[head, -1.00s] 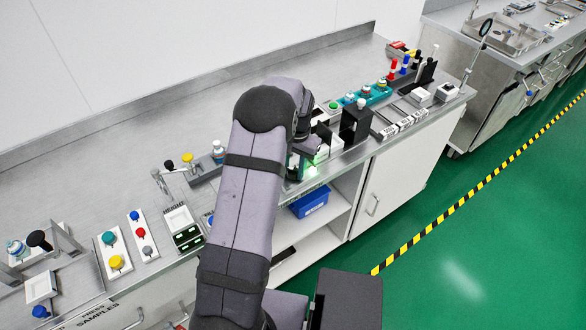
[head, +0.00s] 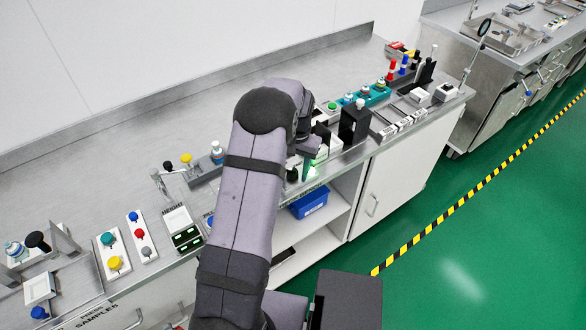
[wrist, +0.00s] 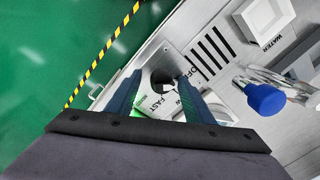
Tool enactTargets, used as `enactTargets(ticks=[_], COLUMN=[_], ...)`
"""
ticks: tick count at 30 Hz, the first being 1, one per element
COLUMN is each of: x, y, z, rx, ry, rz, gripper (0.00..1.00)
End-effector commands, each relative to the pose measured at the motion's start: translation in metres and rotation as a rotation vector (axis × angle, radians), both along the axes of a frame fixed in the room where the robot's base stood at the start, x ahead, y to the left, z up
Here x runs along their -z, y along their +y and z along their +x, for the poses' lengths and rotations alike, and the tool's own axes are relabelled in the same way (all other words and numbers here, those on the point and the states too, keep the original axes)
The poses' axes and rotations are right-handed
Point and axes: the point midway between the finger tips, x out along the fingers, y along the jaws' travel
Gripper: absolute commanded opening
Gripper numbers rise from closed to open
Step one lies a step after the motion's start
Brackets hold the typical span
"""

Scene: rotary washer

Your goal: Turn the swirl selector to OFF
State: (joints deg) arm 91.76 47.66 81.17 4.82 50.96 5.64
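The swirl selector is a black knob (wrist: 161,78) on a metal panel in the wrist view, with the lettering OFF (wrist: 194,72) to its right and FAST (wrist: 155,104) below it. Which mark the knob points to is not clear. My gripper (wrist: 157,82) has its two dark fingers apart, and the knob shows between their tips with gaps on both sides. I cannot tell how far the tips are above the panel. In the head view my gripper (head: 309,166) is at the front edge of the bench, partly hidden by my arm, with a dark knob (head: 291,174) beside it.
A blue knob (wrist: 265,99) with clear parts stands to the right in the wrist view. A white square dish (wrist: 265,20) marked WATER is farther up. In the head view a tall black block (head: 354,123) stands right of my gripper. A blue bin (head: 309,202) sits below the bench.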

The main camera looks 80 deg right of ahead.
Motion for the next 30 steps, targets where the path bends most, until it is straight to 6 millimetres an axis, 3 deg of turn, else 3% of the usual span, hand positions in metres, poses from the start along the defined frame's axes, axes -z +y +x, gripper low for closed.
enactTargets(ticks=[8,21,30], x=[-0.006,-0.06,-0.074], y=[-0.002,-0.001,0.001], z=[0.001,-0.004,-0.005], rx=[-0.001,0.0,0.0], ry=[-0.001,0.0,0.0], rz=[-0.005,-0.005,-0.001], gripper=[0.47,0.47,0.47])
